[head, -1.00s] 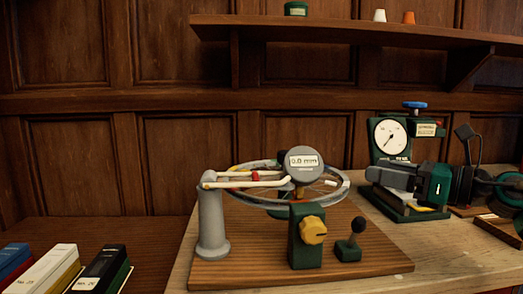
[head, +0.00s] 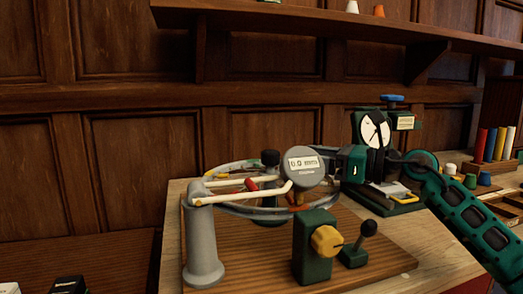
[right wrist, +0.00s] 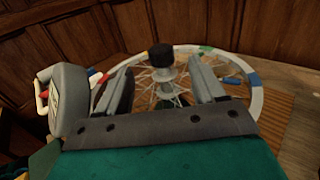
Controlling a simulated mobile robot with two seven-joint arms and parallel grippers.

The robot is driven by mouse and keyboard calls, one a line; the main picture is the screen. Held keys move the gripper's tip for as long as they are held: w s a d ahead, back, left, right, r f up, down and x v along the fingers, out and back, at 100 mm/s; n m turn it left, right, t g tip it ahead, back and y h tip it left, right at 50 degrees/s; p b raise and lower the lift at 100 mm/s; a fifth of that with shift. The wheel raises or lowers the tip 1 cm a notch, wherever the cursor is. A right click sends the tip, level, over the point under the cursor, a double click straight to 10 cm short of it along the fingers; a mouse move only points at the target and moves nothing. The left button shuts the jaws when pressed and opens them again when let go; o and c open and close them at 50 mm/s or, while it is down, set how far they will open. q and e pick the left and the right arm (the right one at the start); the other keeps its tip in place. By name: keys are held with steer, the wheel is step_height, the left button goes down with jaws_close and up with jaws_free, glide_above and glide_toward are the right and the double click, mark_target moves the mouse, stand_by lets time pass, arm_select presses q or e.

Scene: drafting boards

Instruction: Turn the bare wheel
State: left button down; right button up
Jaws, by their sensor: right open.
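The bare wheel is a grey spoked rim (head: 235,209) lying flat on a stand with a wooden base (head: 240,262). In the right wrist view the rim (right wrist: 257,97) carries coloured patches, and thin spokes run to a hub with a black-topped knob (right wrist: 161,56). This knob also shows in the head view (head: 270,158). My right gripper (head: 333,158) is open and reaches in from the right, behind the round gauge. In the right wrist view its fingers (right wrist: 160,75) stand apart on either side of the knob, nearer the camera, holding nothing. My left gripper is not in view.
The round gauge (head: 303,166) reads 0.0 mm. A grey post (head: 203,240) with pale arms, a green block with a yellow knob (head: 326,241) and a small black-knobbed lever (head: 368,229) stand around the wheel. A dial instrument (head: 374,130) stands behind my right gripper.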

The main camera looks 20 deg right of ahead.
mark_target(264, 151)
steer(key=x, duration=1)
steer(key=shift+w+a, duration=0.3)
steer(key=shift+c, duration=0.5)
jaws_close()
